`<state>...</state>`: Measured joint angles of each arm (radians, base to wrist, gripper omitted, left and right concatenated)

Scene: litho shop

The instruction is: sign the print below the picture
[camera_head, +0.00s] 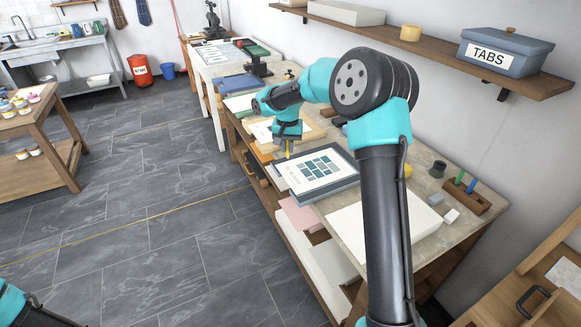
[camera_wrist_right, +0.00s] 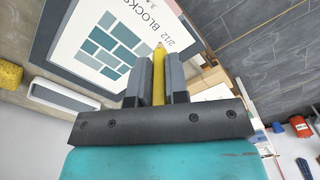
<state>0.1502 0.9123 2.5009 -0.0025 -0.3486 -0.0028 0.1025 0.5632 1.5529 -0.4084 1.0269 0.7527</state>
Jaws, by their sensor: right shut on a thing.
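The print (camera_head: 297,182) is a white sheet with a picture of blue-green blocks. It lies on a dark grey board (camera_head: 336,190) on the workbench. The wrist view also shows the print (camera_wrist_right: 88,62), with "2/12 BLOCKS" lettered in the margin under the picture. My right gripper (camera_head: 287,146) is shut on a yellow pencil (camera_wrist_right: 159,80), over the print's far left edge. The pencil's tip is beside the lettering in the wrist view; I cannot tell whether it touches the paper. My left gripper is out of view; only part of that arm shows at the bottom left.
A pale block of paper (camera_head: 350,225) lies nearer on the bench. A wooden pen holder (camera_head: 465,194) stands at the right. A yellow sponge (camera_wrist_right: 10,74) and a pale tray (camera_wrist_right: 62,95) lie beside the board. A shelf (camera_head: 440,45) runs above the bench.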

